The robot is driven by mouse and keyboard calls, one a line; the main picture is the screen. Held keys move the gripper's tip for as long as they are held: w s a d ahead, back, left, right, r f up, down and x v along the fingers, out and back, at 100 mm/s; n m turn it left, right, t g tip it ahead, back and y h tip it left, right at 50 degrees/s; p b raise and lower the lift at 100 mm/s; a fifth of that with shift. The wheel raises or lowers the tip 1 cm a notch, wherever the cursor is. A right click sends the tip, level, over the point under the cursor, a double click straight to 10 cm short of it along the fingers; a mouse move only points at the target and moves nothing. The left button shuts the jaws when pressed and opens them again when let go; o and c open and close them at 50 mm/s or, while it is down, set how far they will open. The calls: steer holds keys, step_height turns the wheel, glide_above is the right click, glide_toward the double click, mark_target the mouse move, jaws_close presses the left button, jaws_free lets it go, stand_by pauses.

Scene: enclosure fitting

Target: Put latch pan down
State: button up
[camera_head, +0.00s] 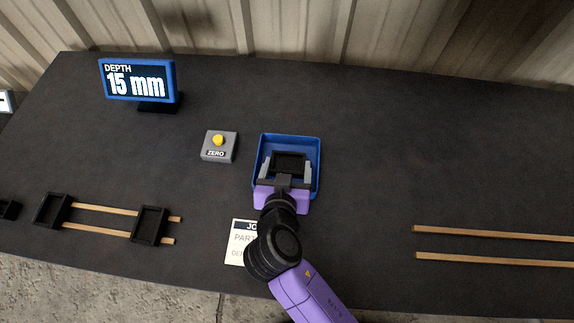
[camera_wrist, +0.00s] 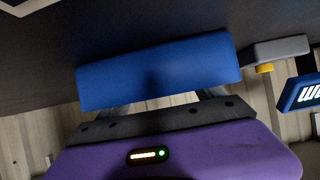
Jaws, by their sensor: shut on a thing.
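A small black square pan (camera_head: 289,160), which I take to be the latch pan, sits between the grey fingers of my gripper (camera_head: 287,166) in the head view. My gripper is shut on it. Pan and fingertips are over or inside a blue tray (camera_head: 317,150); I cannot tell if the pan touches the tray floor. In the wrist view the blue tray (camera_wrist: 160,75) shows as a wall across the fingers. It hides the fingertips and the pan.
A grey ZERO box (camera_head: 218,152) with a yellow button and a depth display (camera_head: 137,82) reading 15 mm stand left. Similar black pans (camera_head: 149,225) sit on wooden rods (camera_head: 100,210). A paper card (camera_head: 240,243) lies nearby, partly covered by my arm. More rods (camera_head: 490,235) lie right.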

steer(key=shift+f, duration=0.2)
steer(key=o, duration=1.4)
steer(key=shift+c, duration=0.2)
steer(key=shift+r, duration=0.1)
steer(key=shift+r, duration=0.1)
steer(key=b+v, duration=0.1)
steer(key=v, duration=1.1)
steer(key=shift+a, duration=0.1)
